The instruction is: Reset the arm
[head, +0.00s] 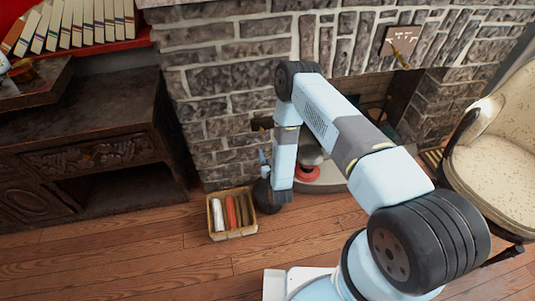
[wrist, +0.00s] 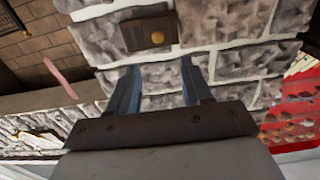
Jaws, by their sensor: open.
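My arm rises from the lower right, bends at the elbow and hangs down in front of the stone fireplace wall (head: 225,75). My gripper (head: 264,155) is low by the wall in the head view, fingers pointing up, partly hidden by my own arm. In the wrist view my gripper (wrist: 160,66) is open, with two blue fingers apart and nothing between them. A dark plate (head: 262,124) shows on the wall in the head view.
A box of rolled items (head: 232,232) stands on the wooden floor (head: 130,245) close below my gripper. A dark carved cabinet (head: 95,150) is left, with books (head: 85,25) above. An armchair (head: 500,150) stands right. Floor in front is clear.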

